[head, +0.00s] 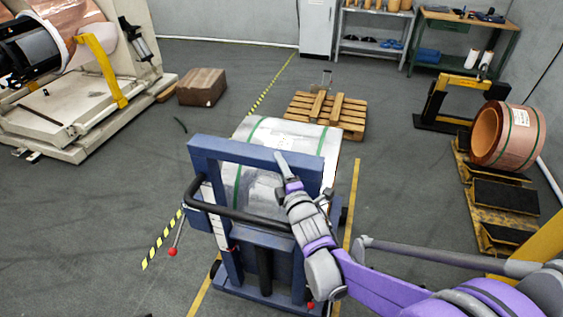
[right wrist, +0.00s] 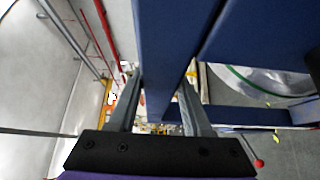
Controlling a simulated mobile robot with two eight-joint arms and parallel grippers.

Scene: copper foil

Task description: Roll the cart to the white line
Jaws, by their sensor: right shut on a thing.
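The cart (head: 255,155) has a blue upright frame, a black bar handle (head: 235,212) and a low blue base. It carries a large coil (head: 252,130) in silvery wrap with green straps. My right gripper (head: 303,180) is at the frame's right upright. In the right wrist view its fingers (right wrist: 160,95) lie on either side of a blue post (right wrist: 165,50), shut on it. A pale line (head: 230,41) runs across the far floor by the wall; I cannot tell if it is the white line. My left gripper is out of view.
A wooden pallet (head: 355,114) lies ahead right, a brown box (head: 202,87) ahead left. A machine (head: 95,110) stands left; a copper coil (head: 510,137) sits on a yellow stand at right. Yellow floor lines (head: 354,190) flank the cart.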

